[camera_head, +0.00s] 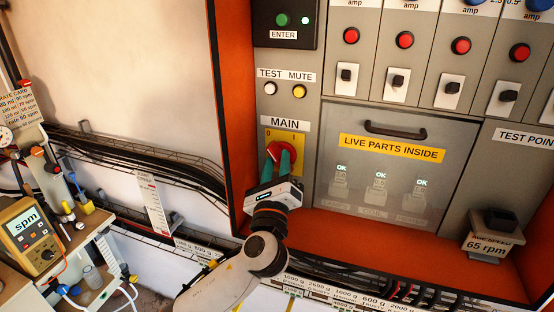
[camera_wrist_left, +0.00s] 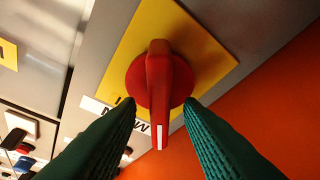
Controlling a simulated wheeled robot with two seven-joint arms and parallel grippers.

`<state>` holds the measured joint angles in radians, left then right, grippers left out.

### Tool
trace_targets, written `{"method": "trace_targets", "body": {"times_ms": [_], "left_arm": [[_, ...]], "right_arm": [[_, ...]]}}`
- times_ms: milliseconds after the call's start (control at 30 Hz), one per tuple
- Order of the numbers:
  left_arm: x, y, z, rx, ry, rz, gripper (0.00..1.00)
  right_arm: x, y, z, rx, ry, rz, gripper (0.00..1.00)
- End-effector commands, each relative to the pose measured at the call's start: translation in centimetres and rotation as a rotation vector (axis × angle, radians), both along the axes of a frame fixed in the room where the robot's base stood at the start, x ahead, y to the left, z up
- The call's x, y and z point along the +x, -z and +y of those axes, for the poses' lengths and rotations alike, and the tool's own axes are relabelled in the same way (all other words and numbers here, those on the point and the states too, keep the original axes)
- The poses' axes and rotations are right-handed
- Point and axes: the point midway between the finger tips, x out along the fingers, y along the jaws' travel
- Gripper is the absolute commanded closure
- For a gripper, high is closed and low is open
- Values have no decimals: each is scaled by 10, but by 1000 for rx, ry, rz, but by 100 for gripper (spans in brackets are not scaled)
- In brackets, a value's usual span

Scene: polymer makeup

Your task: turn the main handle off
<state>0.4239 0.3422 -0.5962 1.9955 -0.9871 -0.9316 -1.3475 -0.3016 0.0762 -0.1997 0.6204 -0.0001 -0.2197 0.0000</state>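The main handle (camera_head: 277,150) is a red rotary knob on a yellow plate (camera_head: 299,138), under the label MAIN (camera_head: 286,123). A "0" shows at the plate's upper left. In the left wrist view the red handle (camera_wrist_left: 158,82) has a raised grip with a white mark at its lower end. My left gripper (camera_head: 282,164) is at the handle, its green fingers on either side. In the left wrist view the left gripper (camera_wrist_left: 163,105) is open around the grip, with gaps visible on both sides. My right gripper is not in view.
An orange cabinet frame (camera_head: 231,100) borders the panel on the left. Red buttons and black switches line the panel's upper right. A cover (camera_head: 388,190) marked LIVE PARTS INSIDE is right of the handle. A yellow meter (camera_head: 32,235) stands at lower left.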

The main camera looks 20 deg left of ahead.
Motion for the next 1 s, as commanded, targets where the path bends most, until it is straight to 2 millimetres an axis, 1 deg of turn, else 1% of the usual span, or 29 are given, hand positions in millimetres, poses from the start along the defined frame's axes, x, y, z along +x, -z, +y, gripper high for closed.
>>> {"method": "trace_targets", "body": {"times_ms": [100, 300, 367, 500, 533, 767, 1000], "left_arm": [[3, 0, 1, 0, 0, 1, 66], [3, 0, 1, 0, 0, 1, 66], [3, 0, 1, 0, 0, 1, 75], [3, 0, 1, 0, 0, 1, 97], [3, 0, 1, 0, 0, 1, 100], [3, 0, 0, -8, 0, 2, 100], [3, 0, 0, -88, 0, 5, 100]], "right_arm": [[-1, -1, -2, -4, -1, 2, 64], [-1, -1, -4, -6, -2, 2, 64], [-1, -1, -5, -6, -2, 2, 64], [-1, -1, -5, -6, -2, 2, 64], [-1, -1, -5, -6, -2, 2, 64], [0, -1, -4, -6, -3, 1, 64], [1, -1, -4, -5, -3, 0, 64]]}}
